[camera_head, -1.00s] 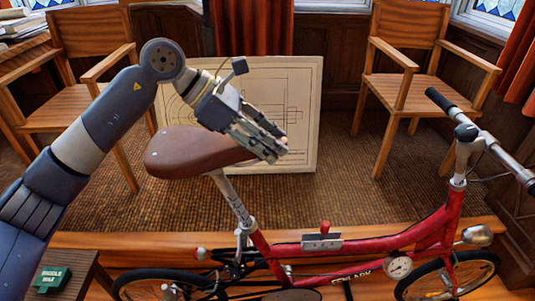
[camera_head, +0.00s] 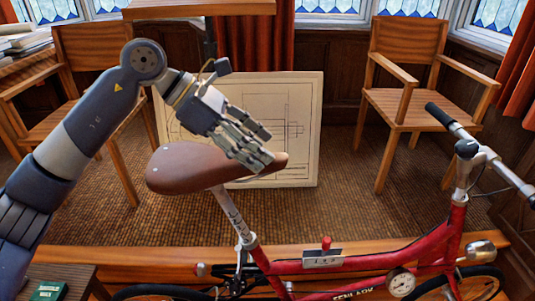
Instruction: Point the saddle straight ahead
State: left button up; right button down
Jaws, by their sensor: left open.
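The brown saddle (camera_head: 185,168) sits on a silver seat post (camera_head: 232,212) on the red bicycle (camera_head: 385,252). Its broad rear is at the left and its narrow nose extends right, towards the handlebar side. My left gripper (camera_head: 258,150) is open over the front part of the saddle. Its fingers overlap the saddle near the nose and hide part of it; whether they touch it I cannot tell. The nose tip shows just beyond the fingers. My right gripper is not in view.
The handlebar (camera_head: 468,148) rises at the right. A framed drawing board (camera_head: 305,95) leans behind the saddle. A wooden armchair (camera_head: 408,105) stands at the back right, another (camera_head: 90,55) at the left. A green box (camera_head: 48,291) sits at the lower left.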

aim_at(224, 157)
pick_arm(q)
jog(key=v, duration=0.8)
